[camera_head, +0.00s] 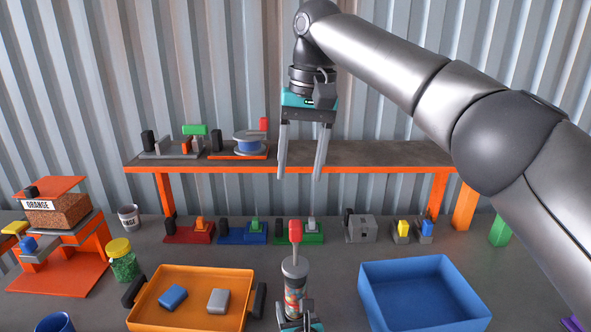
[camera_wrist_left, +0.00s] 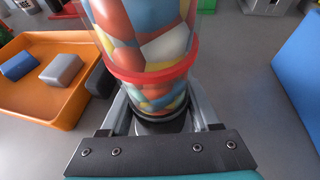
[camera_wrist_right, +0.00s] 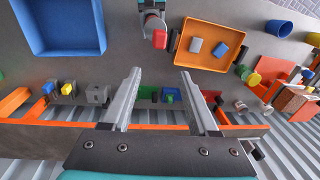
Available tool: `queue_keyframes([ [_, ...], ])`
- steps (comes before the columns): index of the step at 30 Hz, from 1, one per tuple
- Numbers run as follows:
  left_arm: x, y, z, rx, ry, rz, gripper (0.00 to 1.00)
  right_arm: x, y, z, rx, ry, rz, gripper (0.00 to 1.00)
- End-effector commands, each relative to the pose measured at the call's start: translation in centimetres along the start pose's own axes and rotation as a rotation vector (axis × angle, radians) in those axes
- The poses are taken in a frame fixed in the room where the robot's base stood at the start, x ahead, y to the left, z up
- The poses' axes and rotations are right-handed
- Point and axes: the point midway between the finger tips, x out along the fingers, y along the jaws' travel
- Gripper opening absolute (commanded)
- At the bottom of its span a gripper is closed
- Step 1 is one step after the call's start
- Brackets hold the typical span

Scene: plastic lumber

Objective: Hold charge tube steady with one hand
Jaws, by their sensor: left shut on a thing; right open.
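The charge tube (camera_head: 295,285) stands upright at the front middle of the table in the head view. It is clear, filled with coloured pieces, with a grey collar and a red top (camera_head: 295,230). In the left wrist view the tube (camera_wrist_left: 150,45) shows a red ring near its lower part. My left gripper (camera_wrist_left: 158,118) is shut on the tube low down; its fingers lie on both sides. My right gripper (camera_head: 300,178) is open and empty, pointing down above and behind the tube, in front of the shelf. In the right wrist view the tube's red top (camera_wrist_right: 159,39) shows beyond the open fingers.
An orange tray (camera_head: 180,322) with a blue and a grey block is left of the tube. An empty blue bin (camera_head: 425,318) is right. Small coloured fixtures (camera_head: 240,232) line the back under the orange-edged shelf (camera_head: 350,155). An orange dispenser (camera_head: 60,270) stands far left.

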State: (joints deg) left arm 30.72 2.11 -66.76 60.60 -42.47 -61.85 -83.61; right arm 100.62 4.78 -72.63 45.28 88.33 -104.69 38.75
Motion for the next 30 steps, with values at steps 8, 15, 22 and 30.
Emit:
queue_keyframes([
  [8, 0.0, 0.1, -0.1, 0.0, 0.003, 0.001, 0.0, -1.4, -1.1, 2.1, 0.022, -0.039, 0.109, 0.6],
  [15, 0.0, 0.1, -0.1, 0.0, 0.002, 0.001, 0.0, 0.9, -0.7, 2.2, 0.022, -0.043, 0.113, 0.6],
  [22, 0.0, 0.1, -0.1, 0.0, 0.002, 0.001, 0.0, 4.3, -0.4, 2.4, 0.022, -0.042, 0.112, 0.6],
  [30, 0.0, 0.1, -0.1, 0.0, 0.002, 0.001, 0.0, 8.1, 0.0, 2.5, 0.022, -0.041, 0.111, 0.6],
])
